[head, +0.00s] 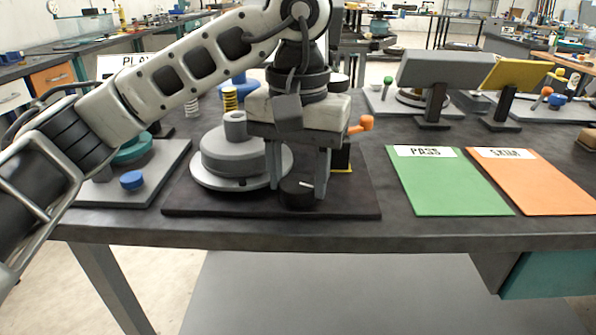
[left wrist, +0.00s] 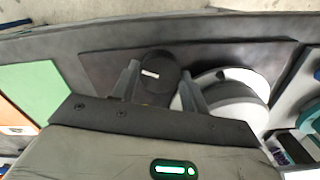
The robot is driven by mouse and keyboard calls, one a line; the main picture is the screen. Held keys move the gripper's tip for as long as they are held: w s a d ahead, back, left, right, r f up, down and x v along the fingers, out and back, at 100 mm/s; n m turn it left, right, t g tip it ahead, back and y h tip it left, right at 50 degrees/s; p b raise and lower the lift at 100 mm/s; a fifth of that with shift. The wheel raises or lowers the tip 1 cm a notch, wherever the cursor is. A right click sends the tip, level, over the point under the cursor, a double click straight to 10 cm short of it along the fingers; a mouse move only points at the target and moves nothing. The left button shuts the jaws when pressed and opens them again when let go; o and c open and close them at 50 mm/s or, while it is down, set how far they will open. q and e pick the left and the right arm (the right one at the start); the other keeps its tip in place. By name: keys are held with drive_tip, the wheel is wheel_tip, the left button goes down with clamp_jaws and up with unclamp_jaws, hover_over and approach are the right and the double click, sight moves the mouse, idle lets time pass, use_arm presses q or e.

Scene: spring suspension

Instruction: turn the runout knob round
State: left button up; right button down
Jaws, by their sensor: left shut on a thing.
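The runout knob (head: 294,198) is a dark round knob with a short white mark on its top, near the front of a dark base plate. It also shows in the left wrist view (left wrist: 157,84), with the white mark near its middle. My left gripper (head: 300,184) points straight down over the knob, one finger on each side, shut on it. In the left wrist view the gripper (left wrist: 160,82) has its fingers on either side of the knob. My right gripper is in neither view.
A grey stepped disc with an upright hub (head: 235,155) stands just left of the gripper on the dark base plate (head: 345,205). An orange-ended lever (head: 364,124) is close on the right. Green PASS (head: 445,185) and orange (head: 540,185) mats lie farther right.

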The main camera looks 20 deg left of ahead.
sight(300, 184)
use_arm(q)
drive_tip(key=shift+m, duration=0.6)
drive_tip(key=o, duration=1)
drive_tip(key=shift+r, duration=0.15)
drive_tip(key=shift+a+r, duration=0.1)
drive_tip(key=shift+r, duration=0.1)
drive_tip(key=r+p, duration=0.7)
drive_tip(key=shift+d+r, duration=0.2)
drive_tip(key=shift+r, duration=0.1)
drive_tip(key=shift+f, duration=0.1)
